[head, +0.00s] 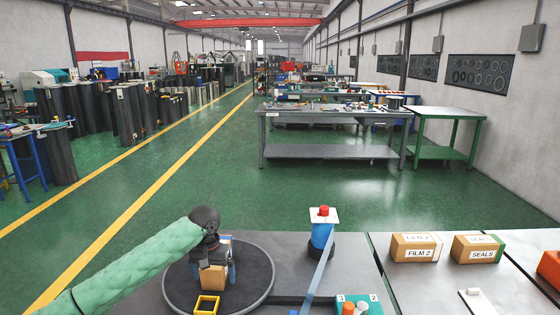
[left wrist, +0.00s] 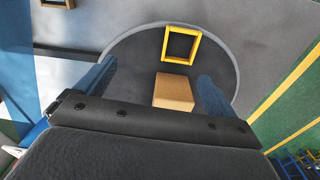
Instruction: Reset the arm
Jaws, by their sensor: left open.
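My left gripper (head: 213,270) hangs from the green-sleeved arm over the round dark turntable (head: 258,277), pointing down. In the left wrist view its two blue fingers (left wrist: 155,75) are spread wide with nothing clamped. A small cardboard box (head: 212,281) sits on the turntable below the gripper, partly hidden by it. The box also shows in the left wrist view (left wrist: 174,92), between the fingers and closer to the right one; its gap to them is hard to judge. My right gripper is not in view.
A yellow square frame (head: 206,305) lies on the turntable near the box. A blue flanged cylinder (head: 321,236) with a white top and red knob stands to the right. Boxes labelled FILM 2 (head: 416,246) and SEALS (head: 477,248) sit on the right bench.

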